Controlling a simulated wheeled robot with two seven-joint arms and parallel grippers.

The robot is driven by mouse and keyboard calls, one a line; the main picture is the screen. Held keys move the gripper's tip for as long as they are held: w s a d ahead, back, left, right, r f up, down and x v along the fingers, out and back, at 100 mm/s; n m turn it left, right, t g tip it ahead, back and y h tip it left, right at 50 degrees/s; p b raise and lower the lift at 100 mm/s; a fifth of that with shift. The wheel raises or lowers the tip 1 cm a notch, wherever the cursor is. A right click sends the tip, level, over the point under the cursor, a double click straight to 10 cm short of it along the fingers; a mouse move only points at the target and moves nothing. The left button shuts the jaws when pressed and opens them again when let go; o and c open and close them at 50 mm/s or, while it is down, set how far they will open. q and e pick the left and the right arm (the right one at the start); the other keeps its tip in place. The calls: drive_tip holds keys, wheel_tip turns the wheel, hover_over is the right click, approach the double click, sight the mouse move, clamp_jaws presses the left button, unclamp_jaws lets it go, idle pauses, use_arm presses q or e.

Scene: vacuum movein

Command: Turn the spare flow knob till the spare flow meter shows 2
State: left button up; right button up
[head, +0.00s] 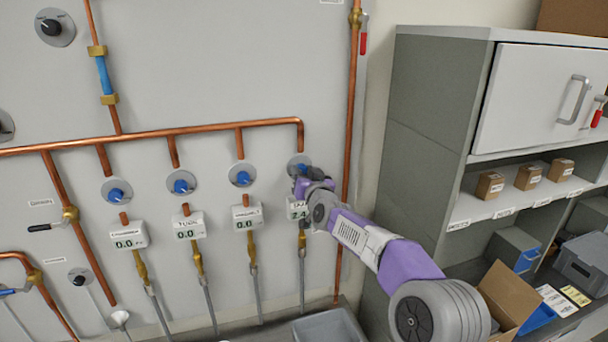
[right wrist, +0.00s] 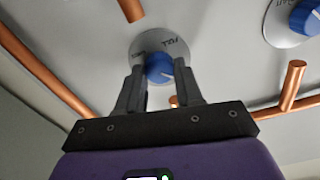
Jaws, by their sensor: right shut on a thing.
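The spare flow knob is the rightmost of the row, on a grey round plate (head: 298,161), mostly hidden by my gripper in the head view. In the right wrist view the blue knob (right wrist: 159,68) sits between my fingertips. My right gripper (head: 301,174) is shut on this knob, and it also shows in the right wrist view (right wrist: 160,75). The spare flow meter (head: 293,208) below is partly covered by my gripper and seems to read about 2.4; the digits are small. My left gripper is not in view.
Blue knobs (head: 116,195), (head: 181,186) and (head: 242,178) stand left, above meters (head: 128,235), (head: 188,226) and (head: 248,217) reading 0.0. Copper pipe (head: 220,127) runs above; a vertical pipe (head: 351,110) is close right. A grey cabinet (head: 430,120) and open carton (head: 510,295) are farther right.

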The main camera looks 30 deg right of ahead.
drive_tip(key=shift+m+b, duration=1.8)
drive_tip(key=shift+m, duration=1)
drive_tip(key=o, duration=1)
drive_tip(key=shift+o, duration=0.2)
drive_tip(key=b+v, duration=0.2)
drive_tip(key=v, duration=0.5)
drive_tip(key=shift+s, duration=0.35)
drive_tip(key=shift+f, duration=0.1)
